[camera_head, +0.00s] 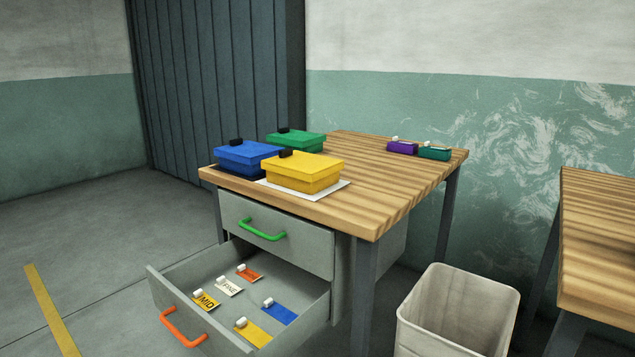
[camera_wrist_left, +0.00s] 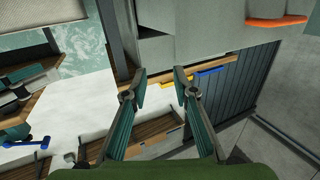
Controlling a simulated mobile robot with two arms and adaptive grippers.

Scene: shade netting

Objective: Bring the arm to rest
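My left gripper (camera_wrist_left: 159,78) shows in the left wrist view, with its two teal-padded fingers apart and nothing held between them. Neither gripper shows in the head view. At the left edge of the wrist view are dark and teal jointed parts (camera_wrist_left: 28,85), which look like my other gripper; they are cut off by the frame, and I cannot tell how its fingers stand.
A wooden-topped desk (camera_head: 400,175) bears blue (camera_head: 247,158), green (camera_head: 296,140) and yellow (camera_head: 304,172) boxes. Its lower drawer (camera_head: 290,315) is pulled out, with several labelled tags inside; the upper drawer (camera_head: 290,240) is shut. A bin (camera_head: 455,335) stands right of it, before another table (camera_head: 600,225).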

